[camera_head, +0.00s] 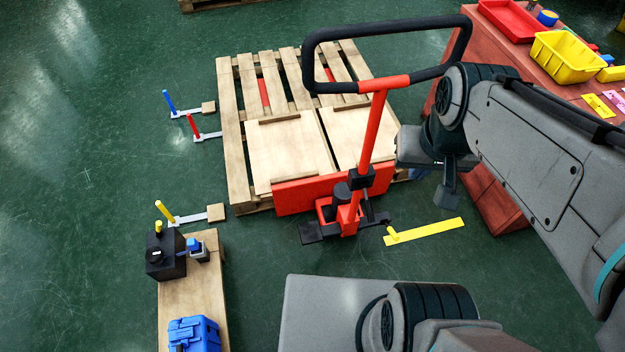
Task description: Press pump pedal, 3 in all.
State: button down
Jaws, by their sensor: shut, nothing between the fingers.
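The red pallet jack (372,135) stands with its forks in the wooden pallet (232,130) and its black loop handle up. At its base are a flat black pedal (312,233) on the left and a smaller dark lever (378,218) on the right. I cannot tell which is the pump pedal, or how far either is pressed. My gripper (447,195) is shut and empty, to the right of the jack's column. It is apart from the left pedal; its height over the right lever is unclear. My arm reaches in from the right.
A yellow floor strip with a peg (425,232) lies right of the jack. Blue, red and yellow pegs (168,102) on grey bars are left of the pallet. A wooden bench (208,285) is at lower left. A red table (470,50) with bins is at upper right.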

aim_at(310, 232)
jog(key=u, duration=3.55)
jog(key=k, duration=0.45)
jog(key=z, duration=1.3)
